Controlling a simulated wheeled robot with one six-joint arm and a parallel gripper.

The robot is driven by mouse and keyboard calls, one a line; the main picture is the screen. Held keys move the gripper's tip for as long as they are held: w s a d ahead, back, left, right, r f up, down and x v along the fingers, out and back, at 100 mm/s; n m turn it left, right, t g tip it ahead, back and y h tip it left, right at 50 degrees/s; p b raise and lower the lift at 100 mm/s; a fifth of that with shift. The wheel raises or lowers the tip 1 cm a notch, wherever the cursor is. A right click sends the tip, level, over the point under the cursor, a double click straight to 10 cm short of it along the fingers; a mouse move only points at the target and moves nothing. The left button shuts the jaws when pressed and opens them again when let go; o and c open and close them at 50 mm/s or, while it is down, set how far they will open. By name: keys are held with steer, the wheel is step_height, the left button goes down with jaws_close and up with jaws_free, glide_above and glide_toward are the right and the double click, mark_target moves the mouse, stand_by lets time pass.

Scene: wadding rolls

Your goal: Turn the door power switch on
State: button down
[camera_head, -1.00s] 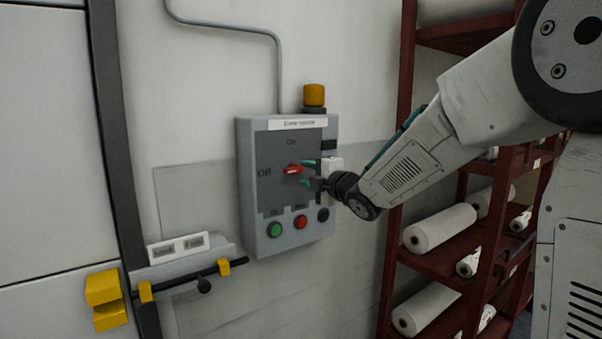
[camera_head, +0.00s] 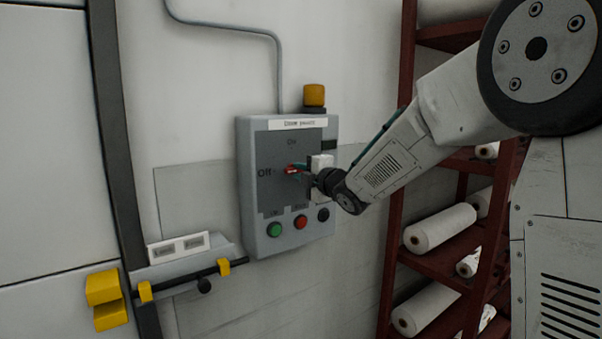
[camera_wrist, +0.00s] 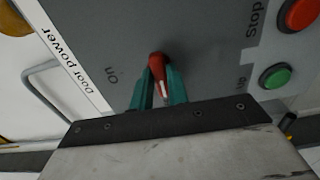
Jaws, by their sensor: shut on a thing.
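The door power switch is a red rotary knob (camera_head: 291,170) on the dark panel of a grey wall box (camera_head: 245,200). "On" is printed above it and "Off" to its left. In the wrist view the red knob (camera_wrist: 158,60) sits between my teal fingers, its white mark on the side away from the "Stop" label, pointing toward my gripper body. This matches the Off side in the head view. My gripper (camera_head: 299,170) is at the panel, shut on the knob, and also shows in the wrist view (camera_wrist: 160,80). The "Off" label is hidden in the wrist view.
Below the knob are a green button (camera_head: 275,230), a red button (camera_head: 300,222) and a black button (camera_head: 323,214). An amber lamp (camera_head: 314,95) tops the box. A yellow-ended latch bar (camera_head: 190,280) is lower left. A red rack (camera_head: 440,265) with white rolls stands right.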

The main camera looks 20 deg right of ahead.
steer(key=m, duration=0.8)
steer(key=shift+m, duration=0.4)
steer(key=m, duration=0.4)
steer(key=shift+f, duration=0.1)
steer(key=shift+m, duration=2.5)
steer(key=c, duration=1.4)
jaws_free()
steer(key=shift+o, duration=0.2)
